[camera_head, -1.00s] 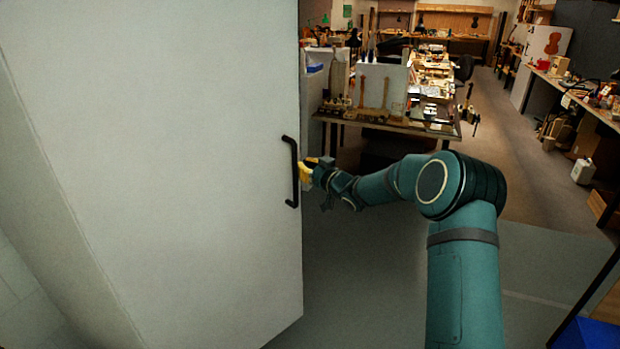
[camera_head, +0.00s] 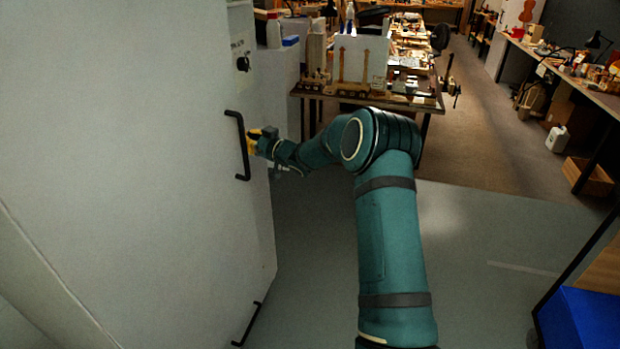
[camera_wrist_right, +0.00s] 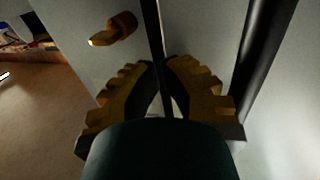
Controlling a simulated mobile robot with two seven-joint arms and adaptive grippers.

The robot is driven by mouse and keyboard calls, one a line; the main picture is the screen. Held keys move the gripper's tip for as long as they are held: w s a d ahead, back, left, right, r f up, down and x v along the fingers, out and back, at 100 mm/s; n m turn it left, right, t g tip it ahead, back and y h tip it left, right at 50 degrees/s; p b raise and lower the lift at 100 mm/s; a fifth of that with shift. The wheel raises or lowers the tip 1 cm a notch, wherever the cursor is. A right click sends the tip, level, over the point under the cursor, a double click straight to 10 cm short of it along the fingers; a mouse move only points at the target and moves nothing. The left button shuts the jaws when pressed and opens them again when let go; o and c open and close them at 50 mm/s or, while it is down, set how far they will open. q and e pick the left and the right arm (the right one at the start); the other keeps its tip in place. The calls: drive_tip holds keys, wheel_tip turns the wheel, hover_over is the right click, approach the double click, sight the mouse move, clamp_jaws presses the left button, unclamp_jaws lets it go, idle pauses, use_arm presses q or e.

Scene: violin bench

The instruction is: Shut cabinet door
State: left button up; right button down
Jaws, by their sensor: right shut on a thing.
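The cabinet door (camera_head: 120,150) is a large pale grey panel filling the left of the head view. A black bar handle (camera_head: 239,145) stands near its right edge. My right gripper (camera_head: 256,142) is just right of this handle. In the right wrist view, my yellow-brown fingers (camera_wrist_right: 162,85) are shut on the door's thin dark edge (camera_wrist_right: 153,30), one finger on each side. The black handle (camera_wrist_right: 265,60) runs outside the right finger, apart from the grip. A brown latch-like peg (camera_wrist_right: 115,32) sticks out of the left face. My left gripper is not in view.
A workbench (camera_head: 375,98) stands beyond my arm. A blue box (camera_head: 585,318) is at lower right. The floor (camera_head: 480,235) right of my arm is clear.

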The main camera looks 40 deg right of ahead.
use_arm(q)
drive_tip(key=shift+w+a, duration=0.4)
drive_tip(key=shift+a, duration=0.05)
use_arm(e)
drive_tip(key=shift+w+a, duration=0.2)
drive_tip(key=shift+w, duration=0.35)
drive_tip(key=shift+w+a, duration=0.15)
drive_tip(key=shift+w, duration=0.35)
